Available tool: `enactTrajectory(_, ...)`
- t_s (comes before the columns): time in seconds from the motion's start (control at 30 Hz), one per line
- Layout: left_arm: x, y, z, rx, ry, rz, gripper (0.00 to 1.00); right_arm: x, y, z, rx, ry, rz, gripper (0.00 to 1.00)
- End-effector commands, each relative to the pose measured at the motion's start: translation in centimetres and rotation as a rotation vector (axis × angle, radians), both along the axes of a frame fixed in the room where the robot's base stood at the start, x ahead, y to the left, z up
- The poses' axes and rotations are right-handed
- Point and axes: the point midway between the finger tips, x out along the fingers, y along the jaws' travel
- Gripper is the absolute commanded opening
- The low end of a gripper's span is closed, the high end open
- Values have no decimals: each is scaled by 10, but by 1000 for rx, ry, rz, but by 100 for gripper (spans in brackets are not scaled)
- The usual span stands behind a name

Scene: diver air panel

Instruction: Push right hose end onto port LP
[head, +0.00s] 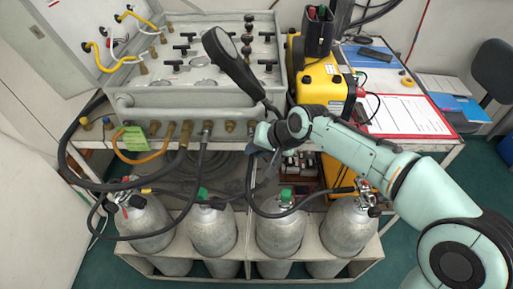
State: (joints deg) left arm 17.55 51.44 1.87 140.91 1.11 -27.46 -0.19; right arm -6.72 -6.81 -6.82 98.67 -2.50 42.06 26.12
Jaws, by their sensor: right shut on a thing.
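The air panel (195,100) is a grey console with a row of brass ports along its lower front edge. Port labels are too small to read, so I cannot tell which is LP. My right gripper (262,147) is shut at the right end of this row, in front of the panel. A black hose (249,185) hangs below it and loops right to the right-hand cylinder (350,222). The hose end in the jaws is mostly hidden by the gripper. I cannot tell whether it touches a port. My left gripper is out of view.
Several grey cylinders, including one at left (147,222), stand in a rack below. Black hoses cross in front of them. A yellow case (322,82) and a red-edged clipboard (408,115) lie right of the panel. A black handset (232,62) stands over it.

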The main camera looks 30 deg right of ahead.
Motion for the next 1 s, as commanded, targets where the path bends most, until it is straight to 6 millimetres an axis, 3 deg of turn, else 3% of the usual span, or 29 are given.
enactTrajectory(1.0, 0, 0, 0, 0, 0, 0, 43, -18, 11, 1, 2, 0, 0, 0)
